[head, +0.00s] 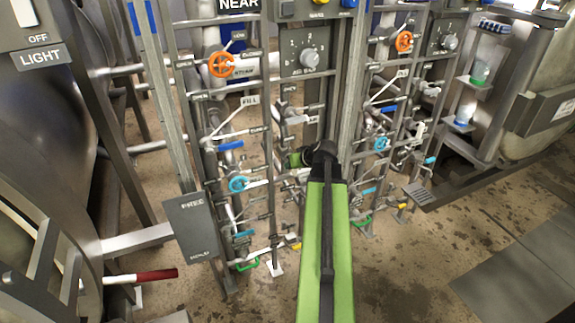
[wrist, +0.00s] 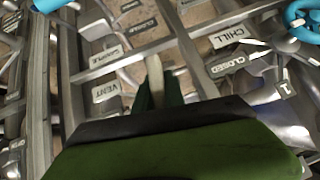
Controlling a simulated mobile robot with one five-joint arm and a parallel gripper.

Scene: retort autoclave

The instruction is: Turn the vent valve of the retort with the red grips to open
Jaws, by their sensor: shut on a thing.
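My gripper (wrist: 158,90) is shut on a pale lever (wrist: 154,72) in the wrist view. The lever stands between the dark green fingers, just right of the VENT label (wrist: 105,92). Its pivot and its exact angle are hidden or too small to tell. In the head view my gripper (head: 297,159) is at the pipe rack in the middle, low on the panel, and my green arm hides part of it. A dark red grip (head: 155,275) on a pale bar shows at the lower left, beside the left vessel.
Orange handwheels (head: 222,64) and blue handwheels (head: 238,184) sit on the racks around my gripper. Upright rails and a dark grey sign plate (head: 190,228) stand close by. A CLOSED label (wrist: 227,66) and a CHILL label (wrist: 228,37) lie right of the fingers. Floor at the lower right is clear.

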